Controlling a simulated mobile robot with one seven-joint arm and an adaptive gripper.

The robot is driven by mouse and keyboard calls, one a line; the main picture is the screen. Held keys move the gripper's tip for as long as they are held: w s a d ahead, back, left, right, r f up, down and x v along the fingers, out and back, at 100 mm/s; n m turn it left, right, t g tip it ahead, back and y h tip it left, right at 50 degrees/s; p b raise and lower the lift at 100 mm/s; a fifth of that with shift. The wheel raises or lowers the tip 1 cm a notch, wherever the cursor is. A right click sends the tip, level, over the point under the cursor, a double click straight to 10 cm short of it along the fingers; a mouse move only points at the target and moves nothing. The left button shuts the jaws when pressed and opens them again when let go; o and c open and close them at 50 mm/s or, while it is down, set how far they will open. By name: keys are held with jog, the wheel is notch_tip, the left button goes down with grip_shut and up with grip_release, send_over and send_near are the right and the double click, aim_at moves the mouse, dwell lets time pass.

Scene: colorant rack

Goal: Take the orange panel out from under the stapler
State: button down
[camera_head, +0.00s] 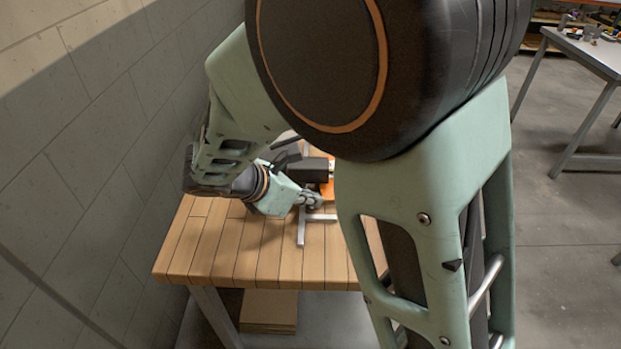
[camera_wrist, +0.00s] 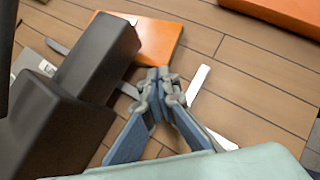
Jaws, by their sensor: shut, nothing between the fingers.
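The orange panel (camera_wrist: 158,42) lies on the wooden table at the top of the wrist view. A small part of the panel (camera_head: 327,190) shows in the head view. A dark blocky object (camera_wrist: 98,62), which looks like the stapler, covers the panel's left side. It appears as a dark box (camera_head: 311,170) in the head view. My gripper (camera_wrist: 160,74) is shut and empty, its fingertips at the panel's near edge in the picture, right of the dark object. I cannot tell whether they touch the panel. My gripper (camera_head: 314,201) also shows in the head view, partly hiding the things behind it.
A pale metal strip (camera_wrist: 198,84) lies right of my fingertips, and a metal piece (camera_head: 301,228) shows on the table (camera_head: 235,250). Another orange object (camera_wrist: 285,14) is at the top right. A block wall (camera_head: 80,150) stands left. The table's front is bare.

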aim_at(328, 194)
jog(key=shift+w+d, duration=0.95)
jog(key=shift+d, duration=0.25)
jog(key=shift+a+p, duration=0.1)
jog(key=shift+p, duration=0.25)
